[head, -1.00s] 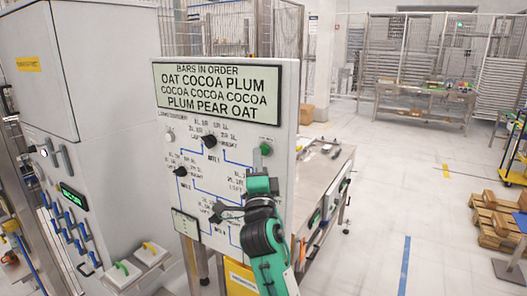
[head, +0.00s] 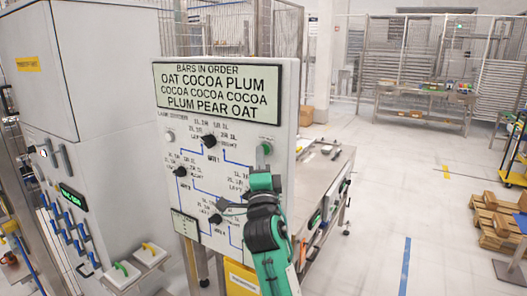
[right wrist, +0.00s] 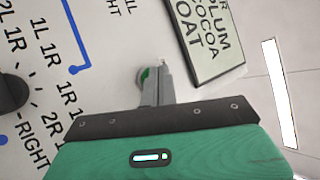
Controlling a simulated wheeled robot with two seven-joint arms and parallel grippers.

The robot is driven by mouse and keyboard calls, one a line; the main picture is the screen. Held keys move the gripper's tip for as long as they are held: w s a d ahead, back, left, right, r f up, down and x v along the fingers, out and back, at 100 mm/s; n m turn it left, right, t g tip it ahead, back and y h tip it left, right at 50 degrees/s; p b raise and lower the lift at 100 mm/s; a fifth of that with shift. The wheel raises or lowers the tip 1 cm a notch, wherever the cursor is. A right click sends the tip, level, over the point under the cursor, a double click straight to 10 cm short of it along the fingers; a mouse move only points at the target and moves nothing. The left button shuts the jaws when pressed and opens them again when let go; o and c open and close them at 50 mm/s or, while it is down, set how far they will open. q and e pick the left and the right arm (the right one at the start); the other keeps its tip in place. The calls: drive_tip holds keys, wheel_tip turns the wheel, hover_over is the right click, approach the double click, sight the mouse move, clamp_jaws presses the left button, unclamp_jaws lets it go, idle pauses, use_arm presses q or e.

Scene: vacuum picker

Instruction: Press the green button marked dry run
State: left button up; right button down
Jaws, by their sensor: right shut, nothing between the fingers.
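The green button (head: 265,148) sits at the right edge of the upright white control panel, below its display. In the right wrist view the green button (right wrist: 145,76) shows as a sliver beside and behind my fingers. I cannot read a dry run label. My right gripper (head: 257,160) is shut and empty, with its fingertips close to the button. In the right wrist view the shut gripper (right wrist: 158,68) points at the panel face; I cannot tell whether it touches the button. My left gripper is not in view.
The display (head: 218,92) lists bars in order. Black selector knobs (head: 209,141) and blue lines are left of the button. A steel table (head: 325,170) stands behind the panel. A grey cabinet (head: 80,90) is at left. The floor at right is open, with pallets (head: 495,222) farther right.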

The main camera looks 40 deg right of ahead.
drive_tip(key=shift+d, duration=0.1)
idle(0.5)
drive_tip(key=shift+s+a+b, duration=0.25)
drive_tip(key=shift+a+b, duration=0.15)
drive_tip(key=shift+a, duration=0.3)
drive_tip(key=shift+s+a+b, duration=0.3)
drive_tip(key=shift+a, duration=0.45)
drive_tip(key=shift+s+a+b, duration=0.3)
drive_tip(key=shift+s+a, duration=0.05)
drive_tip(key=shift+a, duration=0.45)
drive_tip(key=shift+s+a+b, duration=0.3)
drive_tip(key=shift+a, duration=0.45)
